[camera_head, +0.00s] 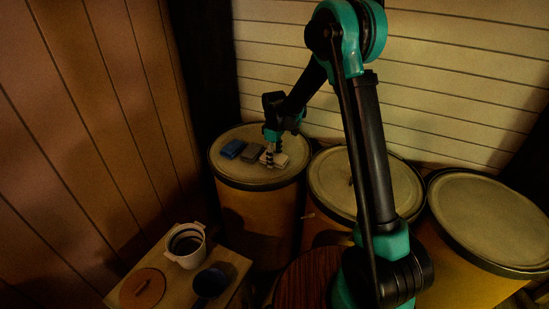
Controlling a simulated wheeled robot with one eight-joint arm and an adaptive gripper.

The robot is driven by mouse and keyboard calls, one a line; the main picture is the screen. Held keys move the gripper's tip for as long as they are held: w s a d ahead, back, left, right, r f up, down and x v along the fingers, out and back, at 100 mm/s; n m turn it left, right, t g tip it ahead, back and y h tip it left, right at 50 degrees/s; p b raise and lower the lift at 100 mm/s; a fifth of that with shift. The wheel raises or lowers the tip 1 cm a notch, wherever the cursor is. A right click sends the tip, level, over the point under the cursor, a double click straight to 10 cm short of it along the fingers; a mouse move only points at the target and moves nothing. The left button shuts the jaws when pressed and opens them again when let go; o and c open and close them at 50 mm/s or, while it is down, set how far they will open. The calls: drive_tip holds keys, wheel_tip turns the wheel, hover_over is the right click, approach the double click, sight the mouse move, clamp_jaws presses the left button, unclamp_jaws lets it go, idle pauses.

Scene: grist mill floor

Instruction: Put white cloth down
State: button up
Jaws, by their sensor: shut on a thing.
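The white cloth (281,160) is a small pale folded piece at the right part of the left barrel's lid (236,178). My gripper (270,158) points down over the lid and is shut on the cloth. The cloth is at or just above the lid; I cannot tell whether it touches. A grey folded cloth (253,150) lies just left of my gripper, and a blue one (232,149) lies left of that. The fingertips are small and dark in this view.
Two more lidded barrels stand to the right, a middle one (330,180) partly behind my arm and a right one (490,215). A low wooden table (222,263) at the front left holds a white pot (187,257), a dark blue pan (209,284) and a round brown lid (142,289). Plank walls stand close behind.

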drive_tip(key=shift+f, duration=0.15)
drive_tip(key=o, duration=1.3)
wheel_tip(320, 180, up, 12)
drive_tip(key=s+d+r+m, duration=0.1)
drive_tip(key=s+d+m, duration=0.25)
drive_tip(key=d, duration=0.35)
drive_tip(key=s+d+f+m+t, duration=0.1)
drive_tip(key=s+d+f+m, duration=0.1)
drive_tip(key=s+d, duration=0.4)
drive_tip(key=s+d+f+m+t, duration=0.1)
drive_tip(key=s+d+m, duration=0.4)
drive_tip(key=s, duration=0.5)
drive_tip(key=s+d+f+m+t, duration=0.2)
drive_tip(key=s+d+f+m, duration=0.1)
drive_tip(key=s+d, duration=0.4)
drive_tip(key=shift+s+d+m, duration=0.25)
drive_tip(key=shift+s+d, duration=0.15)
drive_tip(key=shift+d, duration=0.1)
